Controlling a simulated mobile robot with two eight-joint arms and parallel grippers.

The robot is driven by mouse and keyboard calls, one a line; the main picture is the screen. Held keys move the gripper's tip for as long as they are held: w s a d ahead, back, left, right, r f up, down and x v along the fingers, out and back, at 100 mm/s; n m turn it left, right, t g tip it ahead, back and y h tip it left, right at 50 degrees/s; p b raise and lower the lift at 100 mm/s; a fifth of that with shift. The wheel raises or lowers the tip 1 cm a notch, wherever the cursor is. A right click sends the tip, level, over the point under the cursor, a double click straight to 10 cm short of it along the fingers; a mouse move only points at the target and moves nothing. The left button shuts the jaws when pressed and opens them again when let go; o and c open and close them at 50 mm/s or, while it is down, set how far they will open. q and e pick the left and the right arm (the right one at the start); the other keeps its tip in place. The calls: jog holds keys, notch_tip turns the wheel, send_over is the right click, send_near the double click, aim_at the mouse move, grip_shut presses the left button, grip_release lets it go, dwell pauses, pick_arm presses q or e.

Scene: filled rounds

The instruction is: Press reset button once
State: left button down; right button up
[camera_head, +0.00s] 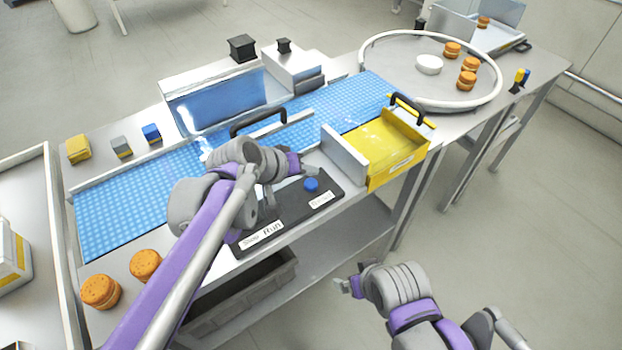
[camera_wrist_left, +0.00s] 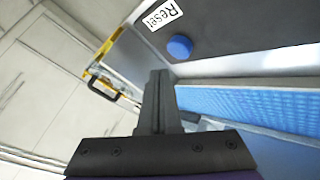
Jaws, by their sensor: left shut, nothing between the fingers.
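The blue reset button (camera_head: 311,185) sits on a dark control panel (camera_head: 290,212) at the front edge of the conveyor table, beside a white "Reset" label (camera_head: 321,199). My left gripper (camera_head: 312,170) is shut and empty, just behind the button in the head view and apart from it as far as I can tell. In the left wrist view the blue button (camera_wrist_left: 180,47) and its label (camera_wrist_left: 162,14) lie beyond the shut fingertips (camera_wrist_left: 160,75). My right gripper (camera_head: 345,287) hangs in front of the table, low and away from the panel; its finger gap is unclear.
A yellow tray (camera_head: 410,152) with a black handle stands right of the panel. A blue belt (camera_head: 130,200) runs behind it. Orange rounds (camera_head: 101,291) lie front left, others on a round table (camera_head: 380,85). A "Slow Run" label (camera_head: 261,235) marks the panel's left part.

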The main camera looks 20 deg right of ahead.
aim_at(308, 187)
pick_arm(q)
jog(key=shift+r+p, duration=1.15)
jog(key=shift+r, duration=0.75)
jog(key=shift+f, duration=0.1)
